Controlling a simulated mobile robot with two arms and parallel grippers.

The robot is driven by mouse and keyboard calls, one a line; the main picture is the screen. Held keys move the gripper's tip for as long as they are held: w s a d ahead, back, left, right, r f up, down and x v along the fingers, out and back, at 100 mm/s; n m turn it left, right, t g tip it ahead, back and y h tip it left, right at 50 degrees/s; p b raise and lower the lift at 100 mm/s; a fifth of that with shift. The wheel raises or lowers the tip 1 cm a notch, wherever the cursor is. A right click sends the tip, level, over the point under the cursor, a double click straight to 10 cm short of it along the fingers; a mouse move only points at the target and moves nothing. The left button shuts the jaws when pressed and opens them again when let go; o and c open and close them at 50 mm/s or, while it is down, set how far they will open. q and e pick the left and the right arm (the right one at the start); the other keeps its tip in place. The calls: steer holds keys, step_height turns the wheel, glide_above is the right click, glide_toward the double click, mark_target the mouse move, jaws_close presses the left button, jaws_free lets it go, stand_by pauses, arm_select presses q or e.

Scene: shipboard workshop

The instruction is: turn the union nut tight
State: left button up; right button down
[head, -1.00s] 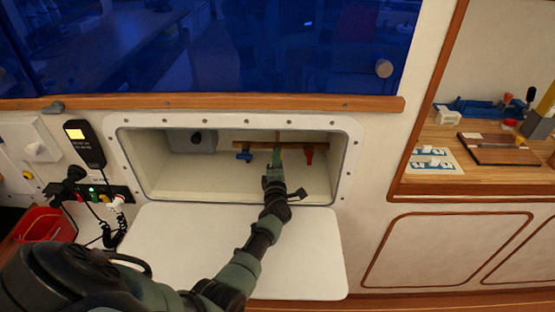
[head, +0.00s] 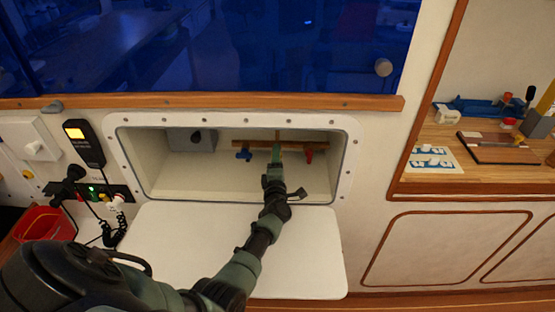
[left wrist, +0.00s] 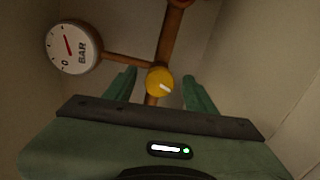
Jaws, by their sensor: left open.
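A yellow round fitting with a white mark (left wrist: 161,82), which looks like the union nut, sits on a copper pipe (left wrist: 170,38) in the left wrist view. My left gripper (left wrist: 160,92) is open, with one green finger on each side of the fitting. I cannot tell whether either finger touches it. In the head view my left gripper (head: 276,160) reaches into the wall recess, in front of the pipe (head: 262,143), and hides the fitting. My right gripper is not in view.
A BAR gauge (left wrist: 72,46) sits left of the fitting. Blue (head: 244,154) and red (head: 309,156) handles flank my gripper in the recess. The recess rim (head: 343,160) surrounds my arm. A white panel (head: 180,240) lies below the opening. A workbench (head: 425,182) stands at right.

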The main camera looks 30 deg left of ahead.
arm_select(q)
steer(key=v, duration=0.7)
steer(key=shift+s+d, duration=0.2)
steer(key=shift+s, duration=0.15)
